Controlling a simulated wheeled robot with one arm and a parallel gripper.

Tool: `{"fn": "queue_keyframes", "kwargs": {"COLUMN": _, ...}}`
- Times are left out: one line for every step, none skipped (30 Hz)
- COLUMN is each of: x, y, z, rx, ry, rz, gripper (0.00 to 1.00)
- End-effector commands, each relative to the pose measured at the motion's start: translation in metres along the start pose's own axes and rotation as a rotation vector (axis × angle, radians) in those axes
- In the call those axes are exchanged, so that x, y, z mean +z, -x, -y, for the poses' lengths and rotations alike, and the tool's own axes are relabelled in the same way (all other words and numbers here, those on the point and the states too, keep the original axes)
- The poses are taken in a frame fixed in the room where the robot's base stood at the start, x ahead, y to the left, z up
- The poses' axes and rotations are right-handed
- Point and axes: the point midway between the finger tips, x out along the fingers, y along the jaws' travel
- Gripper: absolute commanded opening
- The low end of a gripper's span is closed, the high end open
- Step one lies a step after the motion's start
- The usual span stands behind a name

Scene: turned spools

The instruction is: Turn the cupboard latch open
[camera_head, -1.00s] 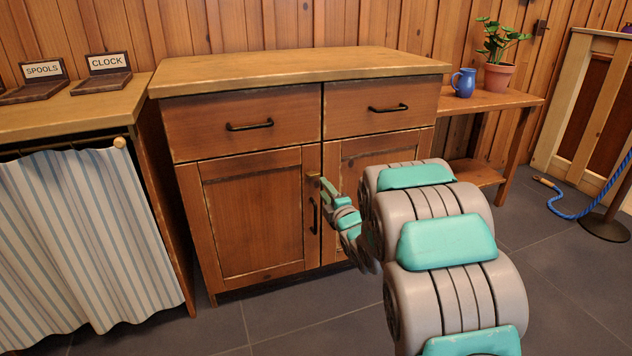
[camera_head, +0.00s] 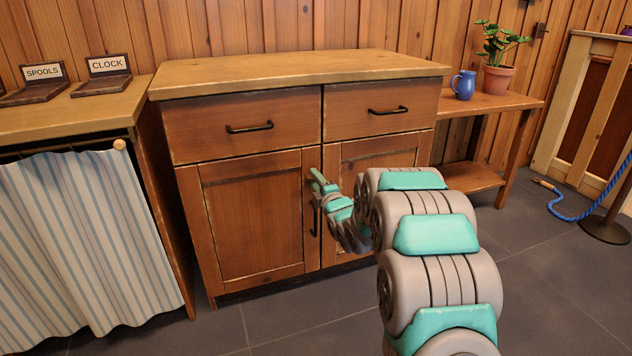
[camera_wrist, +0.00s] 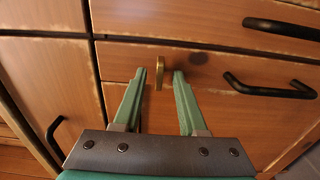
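The cupboard (camera_head: 255,215) has two doors below two drawers. Its small brass latch (camera_wrist: 159,73) is on a door near the seam between the doors. In the wrist view, which is turned sideways, the latch bar runs across the direction of that seam. My gripper (camera_wrist: 160,74) is open, with one green finger on each side of the latch. Gaps show between the latch and both fingertips; I cannot tell whether the tips reach its depth. In the head view my gripper (camera_head: 316,180) is at the upper door edges and hides most of the latch.
Black door pulls (camera_wrist: 285,28) lie close to the latch. A side table (camera_head: 500,100) with a blue jug (camera_head: 464,84) and a potted plant (camera_head: 497,75) stands right. A curtained counter (camera_head: 75,120) stands left. The floor in front is clear.

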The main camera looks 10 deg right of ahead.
Motion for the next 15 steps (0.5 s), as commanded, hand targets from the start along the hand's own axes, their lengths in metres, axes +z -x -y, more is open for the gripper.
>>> {"fn": "queue_keyframes", "kwargs": {"x": 0.0002, "y": 0.0000, "z": -0.0001, "rx": 0.000, "ry": 0.000, "rz": 0.000, "gripper": 0.36}}
{"fn": "queue_keyframes", "kwargs": {"x": 0.0002, "y": 0.0000, "z": -0.0001, "rx": 0.000, "ry": 0.000, "rz": 0.000, "gripper": 0.32}}
{"fn": "queue_keyframes", "kwargs": {"x": 0.0002, "y": 0.0001, "z": -0.0001, "rx": 0.000, "ry": 0.000, "rz": 0.000, "gripper": 0.28}}
{"fn": "queue_keyframes", "kwargs": {"x": 0.0002, "y": 0.0001, "z": -0.0002, "rx": 0.000, "ry": 0.000, "rz": 0.000, "gripper": 0.24}}
{"fn": "queue_keyframes", "kwargs": {"x": 0.0003, "y": 0.0001, "z": -0.0002, "rx": 0.000, "ry": 0.000, "rz": 0.000, "gripper": 0.21}}
{"fn": "queue_keyframes", "kwargs": {"x": 0.0002, "y": 0.0001, "z": -0.0002, "rx": 0.000, "ry": 0.000, "rz": 0.000, "gripper": 0.17}}
{"fn": "queue_keyframes", "kwargs": {"x": 0.0003, "y": 0.0001, "z": -0.0003, "rx": 0.000, "ry": 0.000, "rz": 0.000, "gripper": 0.13}}
{"fn": "queue_keyframes", "kwargs": {"x": 0.0003, "y": 0.0001, "z": -0.0003, "rx": 0.001, "ry": 0.000, "rz": 0.000, "gripper": 0.10}}
{"fn": "queue_keyframes", "kwargs": {"x": 0.0003, "y": 0.0001, "z": -0.0003, "rx": 0.000, "ry": 0.000, "rz": 0.000, "gripper": 0.05}}
{"fn": "queue_keyframes", "kwargs": {"x": 0.0003, "y": 0.0001, "z": -0.0003, "rx": 0.000, "ry": 0.000, "rz": 0.001, "gripper": 0.02}}
{"fn": "queue_keyframes", "kwargs": {"x": 0.0003, "y": 0.0001, "z": -0.0002, "rx": 0.000, "ry": 0.000, "rz": 0.001, "gripper": 0.00}}
{"fn": "queue_keyframes", "kwargs": {"x": 0.0003, "y": 0.0001, "z": -0.0002, "rx": 0.000, "ry": 0.000, "rz": 0.001, "gripper": 0.00}}
{"fn": "queue_keyframes", "kwargs": {"x": 0.0003, "y": 0.0001, "z": -0.0002, "rx": 0.000, "ry": 0.000, "rz": 0.001, "gripper": 0.00}}
{"fn": "queue_keyframes", "kwargs": {"x": 0.0003, "y": 0.0001, "z": -0.0002, "rx": 0.000, "ry": 0.000, "rz": 0.001, "gripper": 0.00}}
{"fn": "queue_keyframes", "kwargs": {"x": 0.0004, "y": 0.0002, "z": -0.0002, "rx": 0.000, "ry": 0.000, "rz": 0.001, "gripper": 0.00}}
